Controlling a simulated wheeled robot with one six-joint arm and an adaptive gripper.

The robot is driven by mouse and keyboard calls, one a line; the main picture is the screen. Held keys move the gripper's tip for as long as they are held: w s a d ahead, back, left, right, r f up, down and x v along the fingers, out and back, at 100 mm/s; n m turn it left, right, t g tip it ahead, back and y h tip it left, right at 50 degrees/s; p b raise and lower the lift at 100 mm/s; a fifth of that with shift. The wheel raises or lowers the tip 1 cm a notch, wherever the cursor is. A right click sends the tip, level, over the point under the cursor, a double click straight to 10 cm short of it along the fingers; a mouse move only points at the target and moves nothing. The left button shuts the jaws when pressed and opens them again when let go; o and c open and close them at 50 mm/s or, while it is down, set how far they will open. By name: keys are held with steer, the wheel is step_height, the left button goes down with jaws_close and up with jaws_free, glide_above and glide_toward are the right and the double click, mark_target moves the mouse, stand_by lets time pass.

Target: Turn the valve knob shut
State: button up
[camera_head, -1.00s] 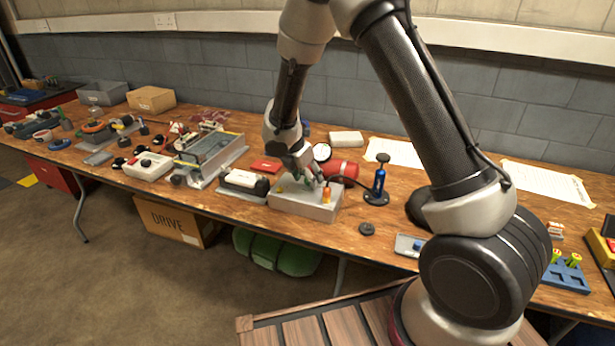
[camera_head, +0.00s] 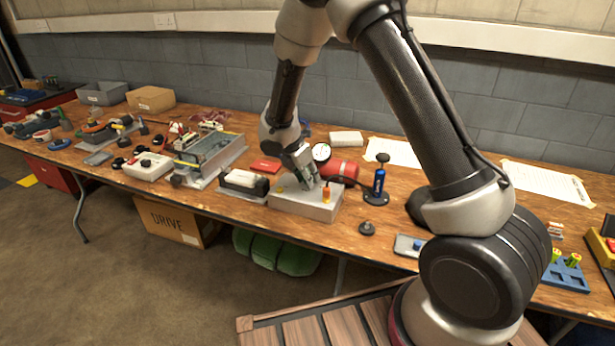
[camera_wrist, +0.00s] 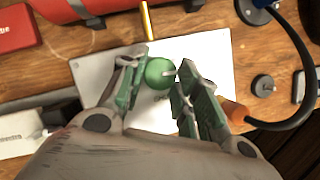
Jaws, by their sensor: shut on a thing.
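The valve knob (camera_wrist: 159,73) is round and green with a pale pointer mark, seen in the wrist view on top of a light grey box (camera_wrist: 215,55). In the head view the box (camera_head: 300,207) sits near the table's front edge, and the knob is hidden by my gripper (camera_head: 309,184). My gripper (camera_wrist: 162,76) points down at the box from above. Its green-padded fingers stand on either side of the knob and are shut on it. The pointer mark lies towards the right finger.
A brass rod (camera_wrist: 148,20) and an orange fitting (camera_wrist: 234,113) with a black hose flank the knob. A black-and-white device (camera_head: 244,182) lies left of the box.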

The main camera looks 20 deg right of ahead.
steer(key=m, duration=0.2)
steer(key=m+g, duration=0.1)
steer(key=m, duration=0.1)
steer(key=shift+w+g, duration=0.2)
steer(key=shift+g, duration=0.1)
steer(key=m, duration=0.2)
steer(key=m+g, duration=0.1)
steer(key=m, duration=0.1)
steer(key=shift+w+m+g, duration=0.2)
steer(key=shift+m+g, duration=0.1)
steer(key=shift+m, duration=0.1)
steer(key=m+g, duration=0.1)
steer(key=m, duration=0.4)
steer(key=shift+w+d+g+y, duration=0.1)
steer(key=shift+w+g+y, duration=0.05)
steer(key=shift+g+y, duration=0.25)
steer(key=shift+m+g+y, duration=0.4)
steer(key=shift+m, duration=1.2)
steer(key=shift+d, duration=0.1)
steer(key=o, duration=1)
steer(key=v, duration=1.2)
steer(key=shift+w, duration=0.1)
